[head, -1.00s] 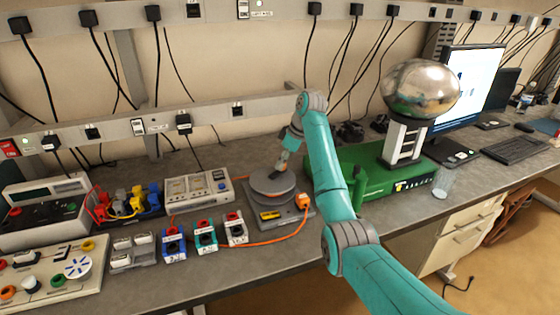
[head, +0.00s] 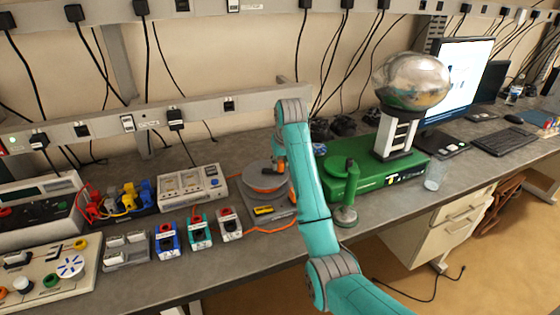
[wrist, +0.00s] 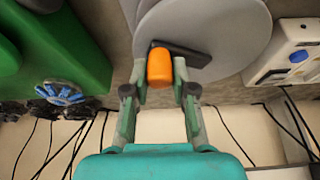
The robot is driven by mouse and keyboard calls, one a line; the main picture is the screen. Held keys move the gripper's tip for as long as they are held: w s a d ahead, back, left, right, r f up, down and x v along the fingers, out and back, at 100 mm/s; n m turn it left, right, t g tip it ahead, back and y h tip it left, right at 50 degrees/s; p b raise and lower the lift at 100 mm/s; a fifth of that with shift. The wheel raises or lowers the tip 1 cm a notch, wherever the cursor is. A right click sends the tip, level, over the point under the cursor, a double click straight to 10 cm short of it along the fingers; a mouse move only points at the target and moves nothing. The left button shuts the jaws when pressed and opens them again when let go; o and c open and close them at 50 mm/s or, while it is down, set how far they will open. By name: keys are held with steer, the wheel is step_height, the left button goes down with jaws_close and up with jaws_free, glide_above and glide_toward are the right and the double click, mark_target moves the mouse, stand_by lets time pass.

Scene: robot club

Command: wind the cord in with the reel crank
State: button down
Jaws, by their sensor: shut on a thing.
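The cord reel (head: 262,172) is a grey disc on a grey base on the bench, left of my arm in the head view. Its grey top disc (wrist: 225,30) fills the upper middle of the wrist view. A dark crank arm (wrist: 185,52) lies across the disc and ends in an orange knob (wrist: 160,68). My gripper (wrist: 160,88) is shut on this knob, one finger on each side. Orange cord (head: 266,189) shows on the drum, and more orange cord (head: 262,231) lies on the bench. My arm hides the reel's right side and the cord's end.
A green machine (head: 370,182) with a shiny metal dome stands right of my arm. A white instrument box (head: 193,187) is left of the reel.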

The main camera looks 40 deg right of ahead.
steer(key=m, duration=0.1)
steer(key=a+m+h, duration=0.1)
steer(key=m, duration=0.1)
steer(key=s+m, duration=0.1)
steer(key=shift+a+m+g+h, duration=0.3)
steer(key=shift+g, duration=0.1)
steer(key=shift+s+a+m+g+h, duration=0.15)
steer(key=shift+a+m+g+h, duration=0.15)
steer(key=shift+m, duration=0.5)
steer(key=shift+s+a+m+g+h, duration=0.1)
steer(key=shift+a+m+g, duration=0.2)
steer(key=shift+m, duration=0.5)
steer(key=shift+a, duration=0.1)
steer(key=c, duration=0.9)
jaws_free()
steer(key=shift+c, duration=0.2)
